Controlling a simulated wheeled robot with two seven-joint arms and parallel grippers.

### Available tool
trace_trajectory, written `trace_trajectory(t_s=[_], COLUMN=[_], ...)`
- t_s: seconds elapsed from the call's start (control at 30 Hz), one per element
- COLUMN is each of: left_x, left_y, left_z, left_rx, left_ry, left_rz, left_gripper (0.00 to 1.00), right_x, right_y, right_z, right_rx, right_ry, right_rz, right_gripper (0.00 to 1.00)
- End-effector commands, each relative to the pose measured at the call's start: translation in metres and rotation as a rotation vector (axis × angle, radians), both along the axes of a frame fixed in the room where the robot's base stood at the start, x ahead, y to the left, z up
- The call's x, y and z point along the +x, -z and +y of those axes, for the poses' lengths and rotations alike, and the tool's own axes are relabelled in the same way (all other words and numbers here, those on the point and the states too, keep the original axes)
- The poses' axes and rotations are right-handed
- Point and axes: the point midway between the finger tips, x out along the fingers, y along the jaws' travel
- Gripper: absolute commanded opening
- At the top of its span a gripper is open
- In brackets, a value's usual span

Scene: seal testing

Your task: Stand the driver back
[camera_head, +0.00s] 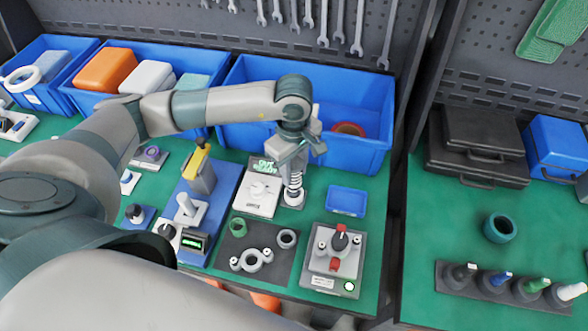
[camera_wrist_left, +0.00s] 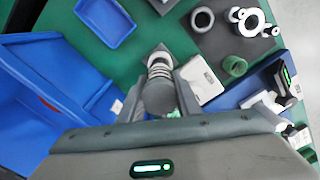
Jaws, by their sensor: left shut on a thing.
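My left gripper (camera_head: 291,160) is above the green bench, in front of a large blue bin, pointing down. It is shut on the driver, a grey rounded body (camera_wrist_left: 158,97) that shows between the fingers in the left wrist view. Below the gripper is a white coiled stand (camera_head: 293,190) on a small pale base; its rings also show in the left wrist view (camera_wrist_left: 160,66). The driver is upright and in line with the coil. Its lower end is hidden, so I cannot tell how deep it sits. My right gripper is not in view.
A white device (camera_head: 258,193) with a green display stands close left of the coil. A small blue tray (camera_head: 347,201) is to its right. A dark mat (camera_head: 280,266) with rings and a grey fixture (camera_head: 335,262) lie in front. The large blue bin (camera_head: 357,107) stands behind.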

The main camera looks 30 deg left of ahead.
Motion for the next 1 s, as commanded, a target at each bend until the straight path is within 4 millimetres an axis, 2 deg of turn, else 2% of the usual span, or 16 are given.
trace_trajectory(t_s=[1.0], left_x=[0.0004], left_y=[0.0036], left_z=[0.0003], left_rx=[0.001], left_ry=[0.000], left_rz=[-0.001], left_gripper=[0.04], right_x=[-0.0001], right_y=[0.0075], right_z=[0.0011], right_rx=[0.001], right_ry=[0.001], right_rz=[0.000], right_gripper=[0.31])
